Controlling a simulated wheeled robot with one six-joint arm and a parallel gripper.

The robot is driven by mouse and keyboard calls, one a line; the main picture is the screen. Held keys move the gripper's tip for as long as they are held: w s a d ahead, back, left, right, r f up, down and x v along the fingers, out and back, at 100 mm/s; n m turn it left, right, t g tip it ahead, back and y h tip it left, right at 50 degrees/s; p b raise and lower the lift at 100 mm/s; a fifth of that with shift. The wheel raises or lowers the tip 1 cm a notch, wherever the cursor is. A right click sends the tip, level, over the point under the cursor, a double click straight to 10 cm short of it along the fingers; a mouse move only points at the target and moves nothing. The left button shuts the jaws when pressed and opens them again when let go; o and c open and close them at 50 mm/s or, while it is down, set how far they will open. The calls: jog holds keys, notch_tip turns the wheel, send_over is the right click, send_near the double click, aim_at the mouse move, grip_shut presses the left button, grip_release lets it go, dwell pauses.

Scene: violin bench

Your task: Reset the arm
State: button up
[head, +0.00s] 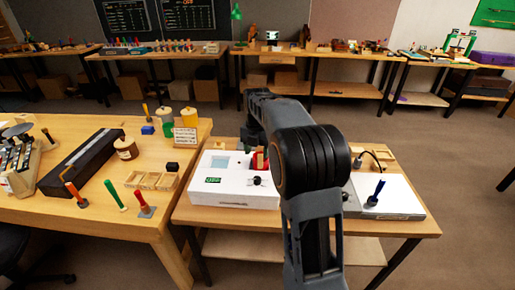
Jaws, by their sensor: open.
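My arm rises from the bottom of the head view, right of the middle. Its thick dark elbow stands in front of the small wooden table (410,232). The forearm reaches away and to the left, and its far end bends down above the white box-shaped device (235,190). I cannot make out my gripper's fingers; the end of the arm is small and partly hidden by its own links. A small red part with a tan piece (260,160) shows on the device just below the arm's end. I cannot tell whether the arm touches it.
A grey-white plate unit (400,196) with a blue-handled tool (376,190) lies right of my elbow. The left bench (75,212) holds a long black case (82,162), jars, small trays and upright handled tools. Floor (460,170) is clear at right.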

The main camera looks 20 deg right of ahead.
jog(key=shift+r, duration=0.35)
dwell(0.4)
